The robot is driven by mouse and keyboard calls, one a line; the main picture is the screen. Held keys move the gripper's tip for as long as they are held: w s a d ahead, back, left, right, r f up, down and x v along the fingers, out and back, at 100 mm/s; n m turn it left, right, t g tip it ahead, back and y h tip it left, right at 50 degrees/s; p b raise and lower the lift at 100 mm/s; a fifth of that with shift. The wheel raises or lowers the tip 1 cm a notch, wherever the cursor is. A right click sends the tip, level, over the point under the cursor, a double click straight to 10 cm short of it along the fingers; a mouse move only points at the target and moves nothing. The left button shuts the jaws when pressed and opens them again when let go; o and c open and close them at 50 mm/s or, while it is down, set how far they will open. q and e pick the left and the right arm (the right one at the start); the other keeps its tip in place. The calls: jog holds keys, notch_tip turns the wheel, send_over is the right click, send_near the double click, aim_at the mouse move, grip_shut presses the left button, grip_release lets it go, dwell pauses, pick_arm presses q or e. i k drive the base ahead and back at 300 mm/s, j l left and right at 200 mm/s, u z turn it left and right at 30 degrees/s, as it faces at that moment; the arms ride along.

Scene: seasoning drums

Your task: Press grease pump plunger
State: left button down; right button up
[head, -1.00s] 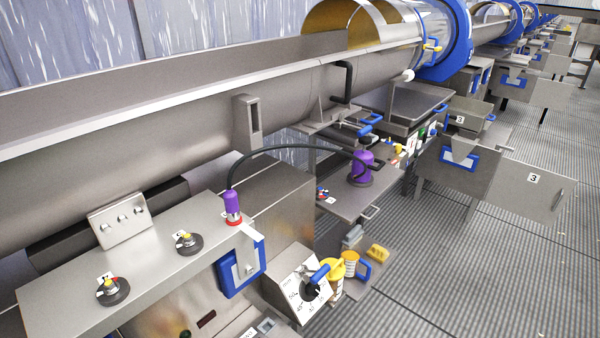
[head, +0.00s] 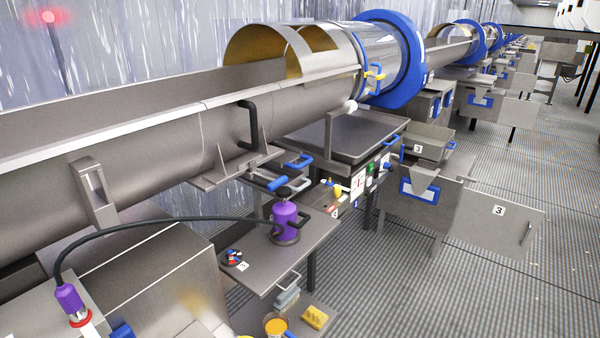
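The grease pump (head: 286,219) is a purple upright body with a dark top and dark base. It stands on a small grey side table (head: 300,252) in the middle of the head view. A black hose (head: 160,224) arcs from it to a purple fitting (head: 69,298) with a red ring at the lower left. The dark knob (head: 284,191) on top of the pump looks like the plunger; how far down it sits is too small to tell. Neither of my grippers shows in the head view.
A grey trough (head: 160,140) and a drum with a blue ring (head: 400,60) run along the back. A yellow sponge-like block (head: 315,317) lies below the table. The ribbed floor at right is clear.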

aim_at(283, 192)
jog(key=i+l+u, duration=0.1)
jog(key=l, duration=0.25)
jog(key=i+l+u, duration=0.1)
jog(key=i+l, duration=0.35)
jog(key=l, duration=0.3)
jog(key=i+l+u, duration=0.15)
jog(key=l, duration=0.2)
jog(key=i+l+u, duration=0.1)
jog(key=l, duration=0.3)
jog(key=i+l+u, duration=0.1)
jog(key=i+l, duration=0.15)
jog(key=l, duration=0.15)
jog(key=i+l, duration=0.1)
jog(key=l, duration=0.3)
jog(key=i+l+u, duration=0.15)
jog(key=l, duration=0.25)
